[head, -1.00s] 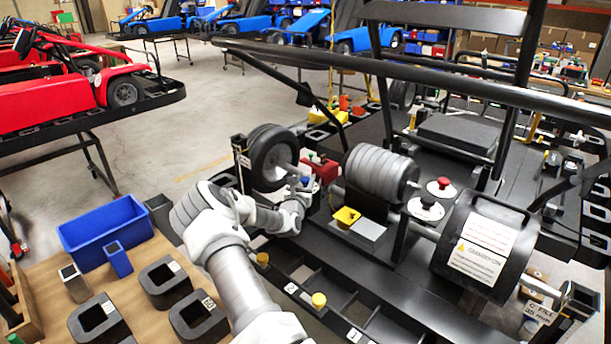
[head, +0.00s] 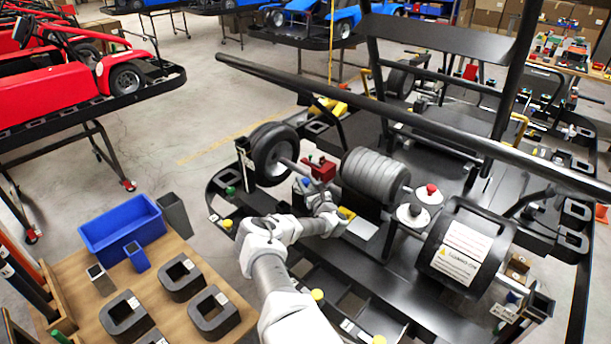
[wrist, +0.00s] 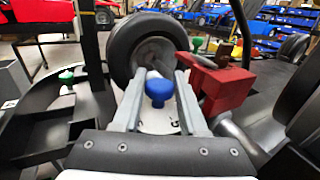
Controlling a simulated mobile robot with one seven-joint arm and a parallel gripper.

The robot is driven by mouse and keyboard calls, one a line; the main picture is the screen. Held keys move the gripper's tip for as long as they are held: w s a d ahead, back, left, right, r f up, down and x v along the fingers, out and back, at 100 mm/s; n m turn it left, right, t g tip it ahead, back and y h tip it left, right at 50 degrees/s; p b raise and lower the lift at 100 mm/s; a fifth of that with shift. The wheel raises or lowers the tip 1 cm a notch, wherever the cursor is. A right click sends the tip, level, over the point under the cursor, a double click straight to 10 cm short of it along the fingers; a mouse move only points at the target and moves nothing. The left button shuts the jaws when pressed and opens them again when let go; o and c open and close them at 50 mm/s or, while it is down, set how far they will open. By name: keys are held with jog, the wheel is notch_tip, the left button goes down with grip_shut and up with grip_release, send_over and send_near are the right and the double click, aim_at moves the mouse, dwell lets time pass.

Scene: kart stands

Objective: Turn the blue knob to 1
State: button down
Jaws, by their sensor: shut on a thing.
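The blue knob (wrist: 158,90) sits between the two fingers of my gripper (wrist: 160,95) in the wrist view. My gripper is shut on it. A white plate (wrist: 156,121) with dark marks lies under the knob. The marks are partly hidden by the fingers, and I cannot tell which one the knob points to. In the head view the blue knob (head: 304,182) is a small blue spot at the tip of my gripper (head: 308,188), beside the kart's rear wheel.
A black wheel (head: 272,154) stands just beyond the knob. A red block (head: 320,168) is close on the right, also seen in the wrist view (wrist: 220,85). A ribbed grey cylinder (head: 374,176) lies further right. A blue bin (head: 122,228) stands on the table at left.

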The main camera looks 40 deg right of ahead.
jog(key=shift+n+y, duration=0.6)
jog(key=shift+y, duration=0.3)
jog(key=shift+w+r+n+t+y, duration=0.15)
jog(key=shift+n+t+y, duration=0.15)
jog(key=shift+y, duration=0.2)
jog(key=shift+c, duration=2.3)
grip_release()
jog(key=shift+s, duration=0.7)
jog(key=s+a+b, duration=0.1)
jog(key=s+a, duration=0.2)
jog(key=s, duration=1.3)
jog(key=shift+a, duration=0.15)
jog(key=shift+w, duration=0.15)
